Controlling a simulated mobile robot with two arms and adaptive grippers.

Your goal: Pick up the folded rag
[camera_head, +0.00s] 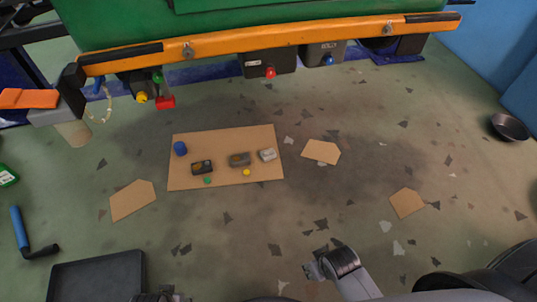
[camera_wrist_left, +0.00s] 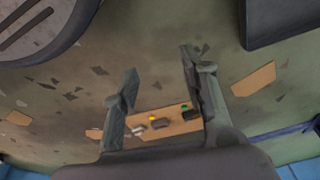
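A small pale grey-white bundle (camera_head: 268,155), which looks like the folded rag, lies at the right end of a cardboard sheet (camera_head: 222,179) on the floor. It also shows small in the left wrist view (camera_wrist_left: 138,130). My left gripper (camera_wrist_left: 159,62) is open and empty, with the cardboard and its items far beyond its fingers. In the head view only a bit of it (camera_head: 160,297) shows at the bottom edge. My right gripper (camera_head: 316,264) is low in the head view, over the floor and apart from the cardboard; its finger opening is unclear.
On the cardboard are a blue cylinder (camera_head: 180,148), a dark block (camera_head: 202,167), a grey-brown block (camera_head: 239,159) and small green and yellow pieces. A raised green and orange vehicle body (camera_head: 290,36) hangs over the far side. A black tray (camera_head: 97,277) lies lower left.

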